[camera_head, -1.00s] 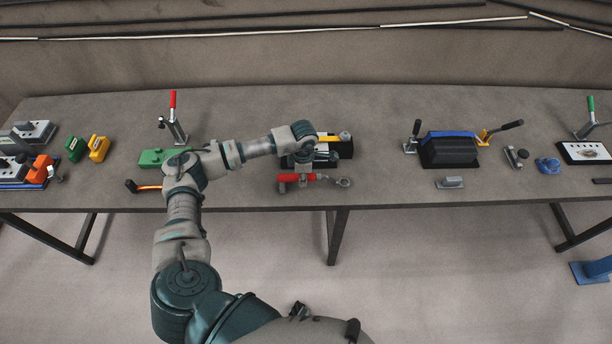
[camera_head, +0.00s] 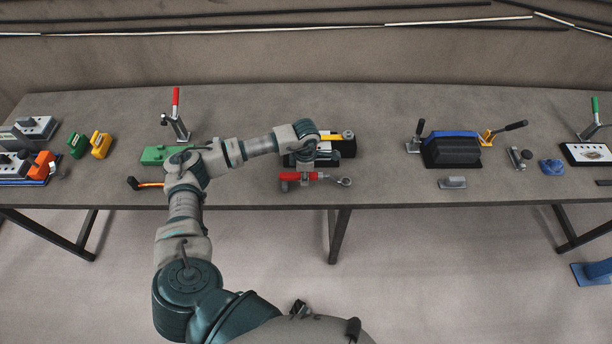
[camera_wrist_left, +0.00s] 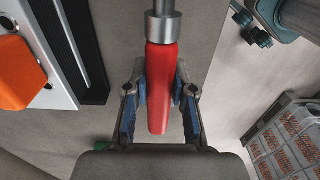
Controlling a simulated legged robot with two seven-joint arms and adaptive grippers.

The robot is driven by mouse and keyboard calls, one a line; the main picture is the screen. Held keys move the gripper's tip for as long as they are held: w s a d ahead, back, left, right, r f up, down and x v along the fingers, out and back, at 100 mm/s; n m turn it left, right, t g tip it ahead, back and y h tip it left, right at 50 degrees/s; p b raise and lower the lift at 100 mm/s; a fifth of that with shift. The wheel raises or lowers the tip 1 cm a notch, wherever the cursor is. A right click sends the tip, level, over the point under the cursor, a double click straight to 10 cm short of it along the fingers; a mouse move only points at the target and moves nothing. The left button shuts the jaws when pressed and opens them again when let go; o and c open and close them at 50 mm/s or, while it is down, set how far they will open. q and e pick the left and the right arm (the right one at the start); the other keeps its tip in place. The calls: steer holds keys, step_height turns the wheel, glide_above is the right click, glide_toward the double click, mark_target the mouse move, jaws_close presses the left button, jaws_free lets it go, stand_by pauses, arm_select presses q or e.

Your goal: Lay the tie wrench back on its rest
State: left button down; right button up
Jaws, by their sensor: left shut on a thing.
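The tie wrench has a red handle (camera_head: 290,176) and a grey shaft with a ring head (camera_head: 345,182) pointing right, near the table's front edge in the head view. My left gripper (camera_head: 305,178) comes down over it from above. In the left wrist view the blue-padded fingers of my left gripper (camera_wrist_left: 158,105) are shut around the red handle (camera_wrist_left: 161,85), and the grey shaft (camera_wrist_left: 164,8) runs off the top. I cannot make out the rest clearly; a small grey piece shows under the handle's left end. My right gripper is not in view.
A black tray with a yellow item (camera_head: 346,146) lies just behind the wrench, partly hidden by my arm. A green block (camera_head: 154,155) and an orange-handled tool (camera_head: 150,184) lie left. A grey block (camera_head: 453,182) lies right, with free table between.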

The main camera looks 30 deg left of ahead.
arm_select(q)
steer(key=shift+a+f, duration=0.1)
steer(key=shift+f, duration=0.1)
steer(key=shift+d+f+b, duration=0.3)
steer(key=shift+d+b, duration=0.1)
steer(key=shift+d, duration=0.1)
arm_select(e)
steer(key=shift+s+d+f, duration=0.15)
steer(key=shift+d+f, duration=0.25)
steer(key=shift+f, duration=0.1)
arm_select(q)
steer(key=shift+f, duration=0.1)
steer(key=shift+a+f, duration=0.35)
steer(key=c, duration=0.9)
jaws_free()
steer(key=shift+d+r, duration=0.1)
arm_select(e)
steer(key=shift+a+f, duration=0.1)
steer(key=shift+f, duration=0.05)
arm_select(q)
steer(key=shift+d, duration=0.1)
